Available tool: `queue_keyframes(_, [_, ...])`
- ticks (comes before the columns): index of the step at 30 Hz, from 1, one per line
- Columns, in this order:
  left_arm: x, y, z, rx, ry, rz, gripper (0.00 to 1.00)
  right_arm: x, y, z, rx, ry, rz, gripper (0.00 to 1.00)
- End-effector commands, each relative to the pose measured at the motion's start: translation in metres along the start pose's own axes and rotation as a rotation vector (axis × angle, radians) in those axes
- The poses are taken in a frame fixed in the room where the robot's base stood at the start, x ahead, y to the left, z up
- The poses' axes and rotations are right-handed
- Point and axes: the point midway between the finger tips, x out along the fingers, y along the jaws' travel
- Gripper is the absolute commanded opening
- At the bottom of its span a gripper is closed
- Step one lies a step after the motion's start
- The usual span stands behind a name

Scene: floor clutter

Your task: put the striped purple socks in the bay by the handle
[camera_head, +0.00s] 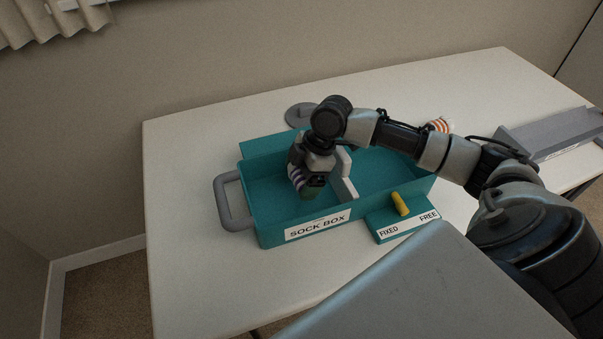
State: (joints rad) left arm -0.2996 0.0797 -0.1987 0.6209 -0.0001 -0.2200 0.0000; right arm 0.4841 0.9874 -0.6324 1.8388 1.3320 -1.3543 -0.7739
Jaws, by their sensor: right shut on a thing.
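The teal sock box (262,224) sits on the table, with a grey handle (221,205) at its left end. A pale divider (347,188) crosses the box and bounds the bay by the handle on its right. My right gripper (309,187) points down over that bay, just left of the divider. It is shut on the striped purple socks (297,180), of which only a small purple-and-white part shows. The gripper hides the rest, and I cannot tell if the socks touch the bay floor. My left gripper is not in view.
A yellow lever (400,205) stands on a plate marked FIXED and FREE at the box's front right. An orange-striped item (441,125) shows behind my right arm. A grey disc (300,115) lies behind the box. A grey tray (550,135) is at right. The table's left side is clear.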

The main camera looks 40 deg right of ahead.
Motion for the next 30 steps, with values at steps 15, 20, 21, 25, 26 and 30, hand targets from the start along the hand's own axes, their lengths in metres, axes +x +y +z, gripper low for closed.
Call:
queue_keyframes(15, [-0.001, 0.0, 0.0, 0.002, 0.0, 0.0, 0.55, 0.008, 0.0, 0.003, 0.0, 0.0, -0.001, 1.0])
queue_keyframes(20, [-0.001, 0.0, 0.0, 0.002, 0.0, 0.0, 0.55, 0.007, 0.0, 0.003, 0.0, 0.0, -0.001, 1.0])
queue_keyframes(21, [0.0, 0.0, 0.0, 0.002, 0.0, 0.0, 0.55, 0.005, 0.0, 0.002, 0.0, 0.0, 0.0, 1.0])
queue_keyframes(25, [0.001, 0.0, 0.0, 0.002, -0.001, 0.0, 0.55, -0.011, 0.0, -0.002, -0.001, -0.001, 0.002, 1.0])
queue_keyframes(26, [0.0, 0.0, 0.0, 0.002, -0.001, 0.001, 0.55, -0.017, 0.001, -0.001, 0.0, -0.002, 0.003, 1.0])
queue_keyframes(30, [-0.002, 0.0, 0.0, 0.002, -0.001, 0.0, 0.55, -0.049, 0.001, -0.001, 0.0, -0.002, 0.004, 1.0])
